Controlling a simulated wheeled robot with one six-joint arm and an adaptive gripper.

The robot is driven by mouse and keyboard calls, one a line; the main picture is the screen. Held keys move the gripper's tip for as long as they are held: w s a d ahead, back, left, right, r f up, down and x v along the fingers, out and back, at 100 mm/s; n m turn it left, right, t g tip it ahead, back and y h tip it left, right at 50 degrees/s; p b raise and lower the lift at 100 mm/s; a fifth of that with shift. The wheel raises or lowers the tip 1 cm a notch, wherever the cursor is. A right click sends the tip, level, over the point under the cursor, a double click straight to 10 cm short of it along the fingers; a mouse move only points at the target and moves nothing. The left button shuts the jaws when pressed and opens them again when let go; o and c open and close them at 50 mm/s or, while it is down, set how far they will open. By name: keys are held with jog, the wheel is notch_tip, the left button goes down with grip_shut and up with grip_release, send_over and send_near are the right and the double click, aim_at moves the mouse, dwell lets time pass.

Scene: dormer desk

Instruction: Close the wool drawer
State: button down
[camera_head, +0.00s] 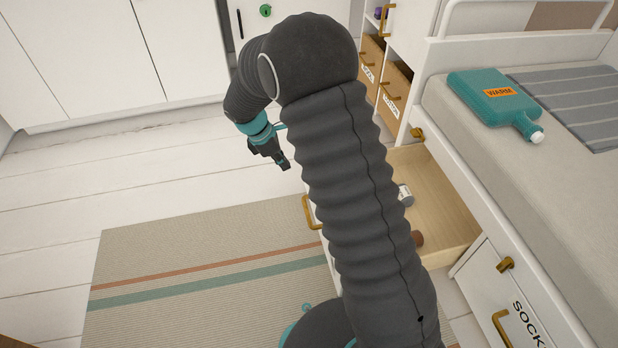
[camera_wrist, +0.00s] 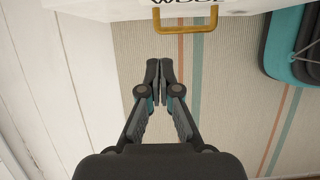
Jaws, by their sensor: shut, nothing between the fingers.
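The wool drawer (camera_head: 437,205) is pulled out from under the bed in the head view, its pale wooden inside showing. A white spool-like item (camera_head: 404,195) and a brown item (camera_head: 417,238) lie in it, partly behind my arm. Its brass handle (camera_head: 311,212) shows at the left of the front. In the wrist view the handle (camera_wrist: 185,27) hangs below a white front with part of the label "WOOL". My gripper (camera_head: 286,164) is shut and empty, apart from the handle, out over the floor side. In the wrist view its fingertips (camera_wrist: 160,68) sit below the handle.
A striped rug (camera_head: 190,255) covers the floor before the drawer. The sock drawer (camera_head: 505,290) is beside it at the right. A green hot-water bottle (camera_head: 490,95) lies on the bed. Shelf boxes (camera_head: 393,88) stand behind. The floor at left is clear.

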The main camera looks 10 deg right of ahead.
jog(key=x, duration=0.3)
jog(key=d+b+x, duration=0.1)
jog(key=x, duration=0.3)
jog(key=d+b+x, duration=0.1)
jog(key=x, duration=0.3)
jog(key=shift+r, duration=0.45)
jog(key=shift+w+d, duration=0.1)
jog(key=shift+d, duration=0.7)
jog(key=shift+d, duration=0.15)
